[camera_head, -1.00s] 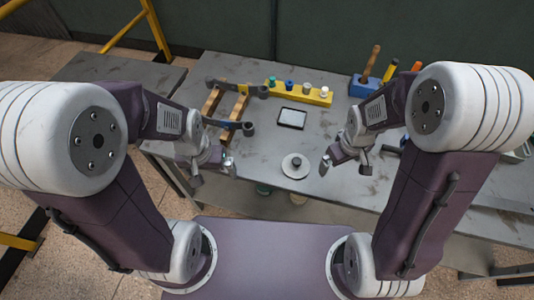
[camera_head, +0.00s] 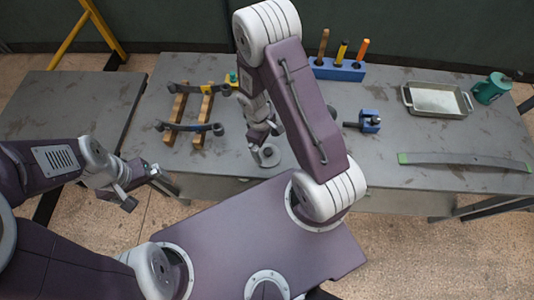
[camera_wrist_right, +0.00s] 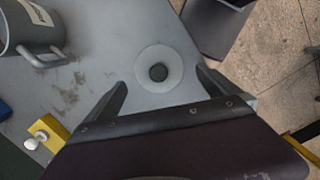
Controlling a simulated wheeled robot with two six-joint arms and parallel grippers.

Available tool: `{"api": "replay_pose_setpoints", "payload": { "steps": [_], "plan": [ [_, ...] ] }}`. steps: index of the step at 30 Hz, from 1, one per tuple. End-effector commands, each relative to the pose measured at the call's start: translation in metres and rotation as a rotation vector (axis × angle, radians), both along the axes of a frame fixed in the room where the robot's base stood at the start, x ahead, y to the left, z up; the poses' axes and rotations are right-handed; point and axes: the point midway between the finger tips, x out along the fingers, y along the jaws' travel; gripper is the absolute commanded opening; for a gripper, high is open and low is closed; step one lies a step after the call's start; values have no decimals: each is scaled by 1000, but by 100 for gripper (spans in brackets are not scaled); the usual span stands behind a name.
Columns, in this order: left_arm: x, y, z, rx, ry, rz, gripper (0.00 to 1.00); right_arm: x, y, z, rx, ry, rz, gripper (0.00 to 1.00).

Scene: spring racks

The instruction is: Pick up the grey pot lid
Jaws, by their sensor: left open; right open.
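The grey pot lid (camera_head: 262,160), a flat disc with a dark knob, lies near the table's front edge in the head view, partly hidden by my right arm. The right wrist view shows the whole lid (camera_wrist_right: 160,84) with its round black knob. My right gripper (camera_head: 264,138) is open and empty just above the lid in the head view. In the right wrist view its two fingers (camera_wrist_right: 163,88) are spread either side of the lid's near part, apart from the knob. My left gripper (camera_head: 143,184) is open and empty, left of the table's front edge.
Wooden bars with dark curved springs (camera_head: 190,125) lie left of the lid. A blue tool holder (camera_head: 338,70), a blue clamp (camera_head: 369,121), a metal tray (camera_head: 437,99) and a curved strip (camera_head: 465,161) are to the right. A grey metal mug (camera_wrist_right: 33,28) shows in the right wrist view.

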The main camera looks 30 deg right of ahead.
Motion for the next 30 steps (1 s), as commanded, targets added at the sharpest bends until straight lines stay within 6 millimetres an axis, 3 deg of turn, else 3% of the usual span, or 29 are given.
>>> {"api": "replay_pose_setpoints", "payload": {
  "steps": [3,8,15,23,24,29,30],
  "plan": [
    [0,0,-2,0,0,0,100,-2,-1,-15,0,1,-1,100],
    [0,0,-2,0,0,0,100,-1,-2,-20,0,-1,-1,100],
    [0,0,-12,0,0,0,100,-3,-6,-64,0,0,-1,100],
    [0,0,-12,0,0,0,100,-3,-6,-68,0,-2,-3,100],
    [0,0,-12,0,0,0,100,-3,-6,-68,0,-2,-2,97],
    [0,0,-12,0,0,0,100,-3,-6,-68,0,-2,-2,53],
    [0,0,-12,0,0,0,100,-3,-6,-68,0,-2,-2,51]
  ]
}}
